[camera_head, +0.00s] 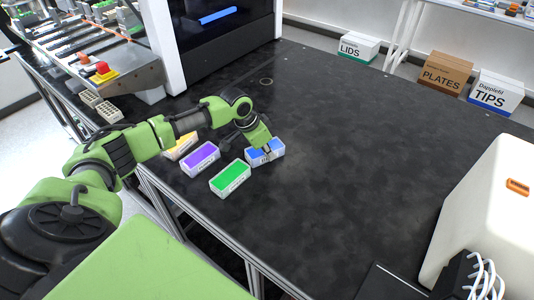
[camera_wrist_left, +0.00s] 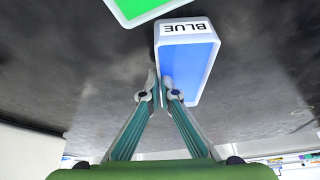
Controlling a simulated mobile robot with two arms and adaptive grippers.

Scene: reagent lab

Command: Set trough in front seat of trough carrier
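Several troughs with white rims stand at the table's left edge in the head view. They are a blue one (camera_head: 278,150), a green one (camera_head: 230,178), a purple one (camera_head: 201,158) and a yellow one partly behind my arm (camera_head: 180,147). My left gripper (camera_head: 266,149) is down at the blue trough. In the left wrist view my left gripper (camera_wrist_left: 161,92) has one finger outside the side wall of the blue trough (camera_wrist_left: 195,60) and one over its inside. I cannot tell whether they press on the wall. No trough carrier can be made out clearly. My right gripper is out of view.
A machine with a deck of racks (camera_head: 75,45) stands at the upper left. Small pale racks (camera_head: 100,107) sit by its near edge. A white device (camera_head: 490,215) stands at the right. The dark table (camera_head: 350,140) is clear in the middle.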

